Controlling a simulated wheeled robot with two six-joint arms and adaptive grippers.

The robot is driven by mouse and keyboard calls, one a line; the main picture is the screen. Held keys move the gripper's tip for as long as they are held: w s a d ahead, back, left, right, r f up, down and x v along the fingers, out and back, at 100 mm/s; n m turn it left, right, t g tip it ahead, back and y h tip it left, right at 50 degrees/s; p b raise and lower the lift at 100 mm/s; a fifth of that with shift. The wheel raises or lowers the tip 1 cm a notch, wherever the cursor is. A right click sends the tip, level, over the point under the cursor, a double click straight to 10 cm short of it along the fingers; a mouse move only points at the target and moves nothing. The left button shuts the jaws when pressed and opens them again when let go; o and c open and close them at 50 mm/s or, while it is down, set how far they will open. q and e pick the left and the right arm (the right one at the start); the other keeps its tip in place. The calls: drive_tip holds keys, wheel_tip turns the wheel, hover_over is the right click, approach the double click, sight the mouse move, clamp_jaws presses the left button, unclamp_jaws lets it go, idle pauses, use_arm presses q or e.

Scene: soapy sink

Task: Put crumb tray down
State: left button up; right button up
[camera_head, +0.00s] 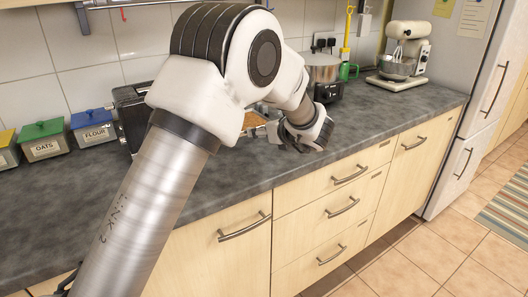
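The arm coming in from the lower left is my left arm, and its dark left gripper (318,132) is low over the grey worktop, left of the mixer. I cannot see whether its fingers are open or shut. A small brownish flat surface (253,119) shows just left of my wrist. It may be the crumb tray, but my arm hides most of it, and I cannot tell whether the gripper touches it. A dark toaster-like appliance (130,112) stands behind my arm, mostly hidden. My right gripper is not in view.
Oats (43,142) and flour (93,128) tins stand at the left. A pot on a dark base (322,75), a green mug (348,71) and a cream stand mixer (404,56) are at the back. The worktop (390,108) is clear right of my gripper.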

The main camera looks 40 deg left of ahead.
sight(263, 158)
use_arm(q)
wheel_tip(263, 158, down, 7)
drive_tip(key=shift+f, duration=0.1)
drive_tip(key=shift+f+b, duration=0.15)
drive_tip(key=shift+b, duration=0.15)
drive_tip(key=o, duration=1.1)
drive_tip(key=shift+o, duration=0.2)
drive_tip(key=shift+r, duration=0.2)
